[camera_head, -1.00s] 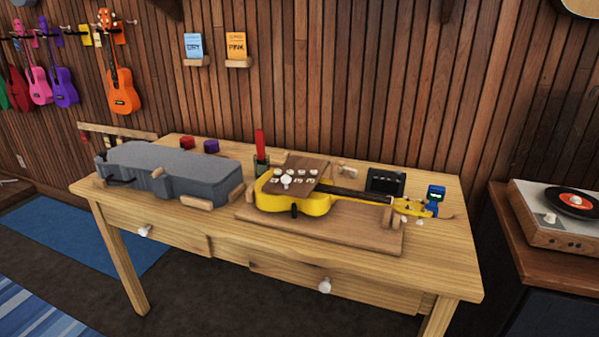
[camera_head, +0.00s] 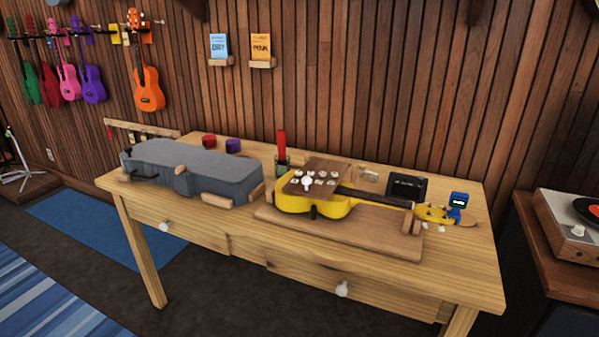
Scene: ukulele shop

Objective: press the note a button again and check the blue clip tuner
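The blue clip tuner (camera_head: 459,200) is at the headstock (camera_head: 433,214) of a yellow ukulele (camera_head: 322,207), at the right of the workbench. Its small screen shows a pale light patch, too small to read. The ukulele lies on a wooden board (camera_head: 350,232). A black box (camera_head: 408,187) with small details on its front stands behind the ukulele's neck. I cannot make out a note A button on it. Neither of my grippers shows in the head view.
The wooden workbench (camera_head: 480,268) has a grey ukulele case (camera_head: 190,168) at its left. Red (camera_head: 209,141) and purple (camera_head: 233,145) small items and a cup with a red tool (camera_head: 282,146) stand behind. A record player (camera_head: 570,225) stands at the right.

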